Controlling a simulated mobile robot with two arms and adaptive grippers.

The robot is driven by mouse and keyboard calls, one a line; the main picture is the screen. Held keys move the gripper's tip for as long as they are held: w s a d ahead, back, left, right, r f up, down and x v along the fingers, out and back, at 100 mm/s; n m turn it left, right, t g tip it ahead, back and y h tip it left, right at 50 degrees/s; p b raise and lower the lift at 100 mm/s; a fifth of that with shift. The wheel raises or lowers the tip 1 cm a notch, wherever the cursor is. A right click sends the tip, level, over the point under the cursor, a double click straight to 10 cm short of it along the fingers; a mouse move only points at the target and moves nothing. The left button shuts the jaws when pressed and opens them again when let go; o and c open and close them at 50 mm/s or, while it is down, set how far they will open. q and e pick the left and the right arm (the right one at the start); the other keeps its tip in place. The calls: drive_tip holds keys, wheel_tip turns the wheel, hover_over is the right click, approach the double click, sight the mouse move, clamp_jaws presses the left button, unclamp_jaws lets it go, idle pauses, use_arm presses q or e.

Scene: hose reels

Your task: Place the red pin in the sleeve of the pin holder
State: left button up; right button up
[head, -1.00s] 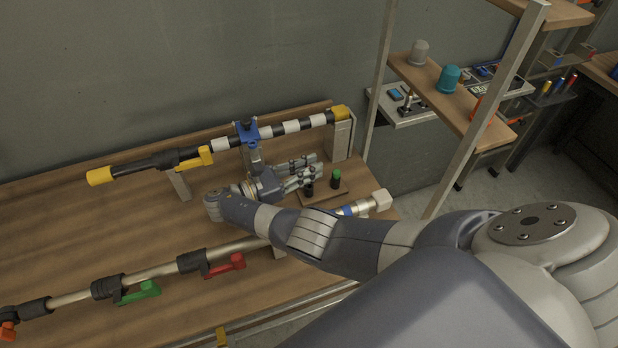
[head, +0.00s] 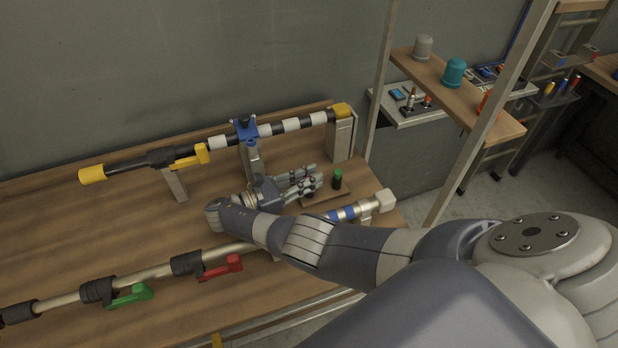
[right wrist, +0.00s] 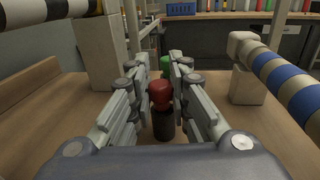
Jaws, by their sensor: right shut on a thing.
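The red pin (right wrist: 160,94) is between the fingers of my right gripper (right wrist: 161,86), which is shut on it. A dark cylinder (right wrist: 163,126) shows directly below the red knob; I cannot tell how far the pin is inside the sleeve. In the head view my right gripper (head: 314,178) is over the left part of the pin holder (head: 325,195), a small wooden board. The fingers largely hide the sleeve there. A green pin (head: 337,177) stands upright in a dark sleeve on the right of the holder; it also shows behind the fingers in the wrist view (right wrist: 165,63). My left gripper is out of view.
A black-and-white striped pole (head: 292,125) on posts runs behind the gripper. A pole with a blue band (head: 343,213) and red (head: 222,268) and green (head: 132,295) levers runs in front. A shelf frame (head: 465,155) stands right. Bare bench top (head: 80,225) lies left.

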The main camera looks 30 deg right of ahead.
drive_tip(key=o, duration=0.9)
drive_tip(key=shift+a+r+p, duration=0.1)
drive_tip(key=shift+r+p, duration=0.65)
drive_tip(key=shift+r, duration=0.1)
drive_tip(key=a+b, duration=0.1)
drive_tip(key=a, duration=0.1)
drive_tip(key=a+b, duration=0.1)
drive_tip(key=a, duration=0.2)
drive_tip(key=shift+w+a+f+b, duration=0.35)
drive_tip(key=shift+b, duration=0.05)
drive_tip(key=shift+a+r+b, duration=0.15)
drive_tip(key=shift+a+b, duration=0.2)
drive_tip(key=shift+a, duration=0.45)
